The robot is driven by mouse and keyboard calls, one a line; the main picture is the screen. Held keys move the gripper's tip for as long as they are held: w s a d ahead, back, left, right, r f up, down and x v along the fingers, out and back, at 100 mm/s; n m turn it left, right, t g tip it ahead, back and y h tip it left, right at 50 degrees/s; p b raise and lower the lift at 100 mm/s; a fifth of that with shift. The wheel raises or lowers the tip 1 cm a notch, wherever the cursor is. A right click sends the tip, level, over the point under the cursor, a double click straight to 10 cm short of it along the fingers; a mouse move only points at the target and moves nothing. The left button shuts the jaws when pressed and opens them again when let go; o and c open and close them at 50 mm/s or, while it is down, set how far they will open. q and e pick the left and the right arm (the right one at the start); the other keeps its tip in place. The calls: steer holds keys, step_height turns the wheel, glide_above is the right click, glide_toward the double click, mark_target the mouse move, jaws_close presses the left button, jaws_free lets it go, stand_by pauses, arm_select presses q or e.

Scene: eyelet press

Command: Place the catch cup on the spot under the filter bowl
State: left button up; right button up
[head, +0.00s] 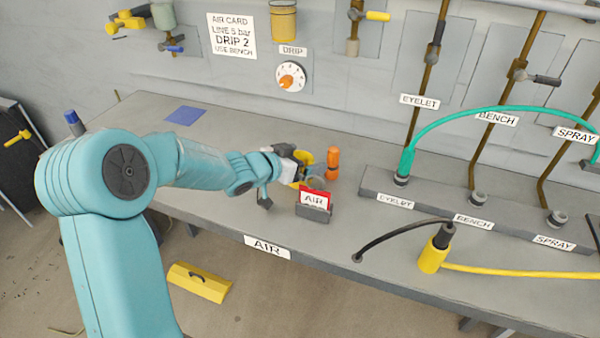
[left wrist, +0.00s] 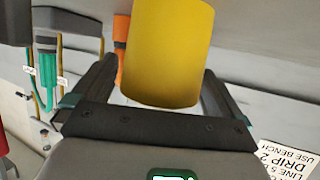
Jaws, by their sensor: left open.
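The catch cup looks to be the yellow cup (head: 306,157) on the bench, behind the red AIR card. In the left wrist view the yellow cup (left wrist: 165,50) fills the space between the fingers. My left gripper (head: 300,168) is open around it, with a finger on either side; whether either touches is unclear. Part of the cup is hidden by the gripper in the head view. A pale green bowl (head: 162,15), likely the filter bowl, hangs on the wall at upper left. A blue square (head: 186,115) lies bare on the bench below it. My right gripper is not in view.
An orange bottle-like object (head: 333,163) stands just right of the cup. The AIR card holder (head: 313,212) stands in front. A grey rail (head: 440,205) with hose fittings occupies the right side. The bench between the cup and blue square looks clear.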

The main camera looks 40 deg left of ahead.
arm_select(q)
steer(key=shift+w+f, duration=0.2)
steer(key=shift+w, duration=0.2)
steer(key=shift+d, duration=0.1)
steer(key=c, duration=1.2)
steer(key=shift+o, duration=0.2)
step_height(320, 180, up, 20)
steer(key=p, duration=1.1)
steer(key=shift+s+p, duration=0.2)
steer(key=shift+p, duration=0.15)
